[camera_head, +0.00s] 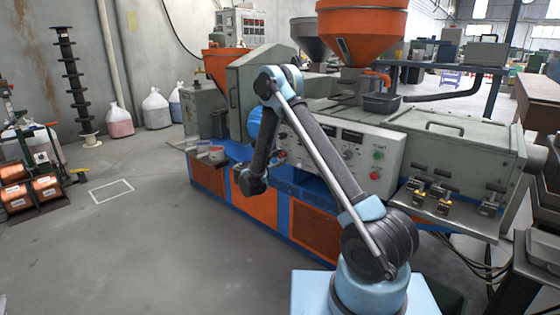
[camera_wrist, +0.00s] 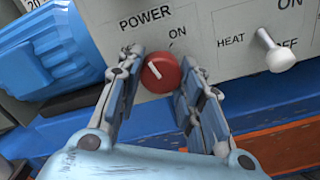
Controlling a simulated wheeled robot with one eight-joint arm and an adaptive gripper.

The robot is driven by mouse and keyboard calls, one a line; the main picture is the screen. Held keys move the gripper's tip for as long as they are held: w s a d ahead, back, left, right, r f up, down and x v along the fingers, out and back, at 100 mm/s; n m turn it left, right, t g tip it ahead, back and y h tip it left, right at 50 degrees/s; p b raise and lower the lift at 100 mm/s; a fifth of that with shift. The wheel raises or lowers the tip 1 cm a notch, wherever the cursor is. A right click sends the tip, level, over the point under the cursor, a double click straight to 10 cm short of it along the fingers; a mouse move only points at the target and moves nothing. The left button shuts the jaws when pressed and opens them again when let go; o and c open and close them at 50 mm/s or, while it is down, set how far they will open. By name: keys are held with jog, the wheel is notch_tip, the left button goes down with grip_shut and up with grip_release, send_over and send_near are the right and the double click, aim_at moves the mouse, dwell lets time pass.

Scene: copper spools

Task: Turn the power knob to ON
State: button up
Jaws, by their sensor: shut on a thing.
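The red power knob (camera_wrist: 162,73) sits on the pale control panel under the printed word POWER, with an ON mark above it to the right. A short white line on the knob's face is tilted toward the upper left, not toward the ON mark. My gripper (camera_wrist: 161,62) has one finger on each side of the knob and is shut on it. In the head view the panel (camera_head: 333,157) is on the front of the machine, partly behind my arm. My fingers are hard to make out there.
A white HEAT switch lever (camera_wrist: 279,54) sticks out to the right of the knob. A blue ribbed motor (camera_wrist: 48,50) is close on the left. A blue ledge (camera_wrist: 270,102) runs below the panel. Open floor (camera_head: 130,240) lies left of the machine.

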jog(key=m, duration=0.6)
jog(key=shift+m, duration=0.3)
jog(key=m, duration=0.5)
jog(key=shift+s, duration=0.1)
dwell(0.3)
jog(key=o, duration=1.1)
jog(key=shift+c, duration=0.2)
jog(key=v, duration=1.2)
